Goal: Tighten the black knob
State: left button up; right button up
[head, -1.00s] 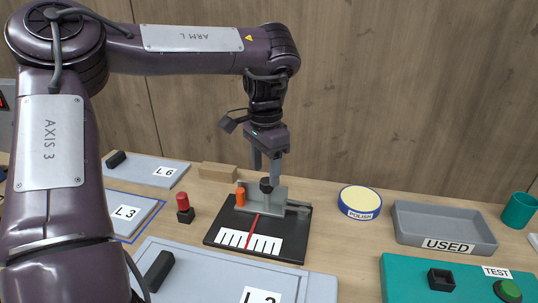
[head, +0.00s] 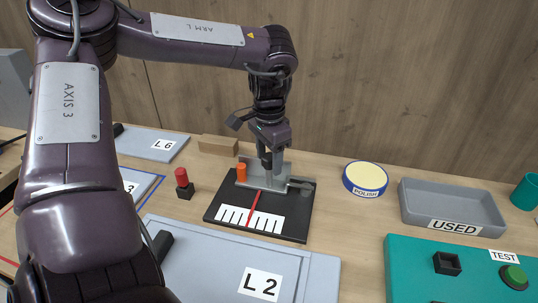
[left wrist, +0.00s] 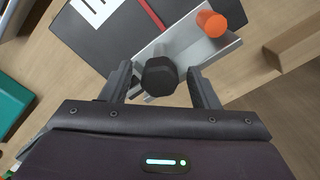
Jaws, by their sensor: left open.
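The black knob (left wrist: 160,76) stands on a grey metal bracket of the dark gauge plate. In the head view the knob (head: 267,162) is partly hidden by my fingers. My left gripper (head: 271,165) points down over it. In the left wrist view my left gripper (left wrist: 160,86) is open, with one finger on each side of the knob and a gap showing on both sides. The bracket (left wrist: 200,46) also carries an orange cylinder (head: 241,172). The gauge plate (head: 221,208) bears a white scale and a red pointer. My right gripper is not in view.
A red-topped black block (head: 184,184) stands left of the plate. A wooden block (head: 218,145) lies behind it. A polish tin (head: 365,178), a grey USED tray (head: 452,208) and a teal TEST panel (head: 412,268) are to the right. The L2 panel (head: 210,255) is in front.

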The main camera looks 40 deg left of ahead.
pick_arm(q)
jog(key=c, duration=1)
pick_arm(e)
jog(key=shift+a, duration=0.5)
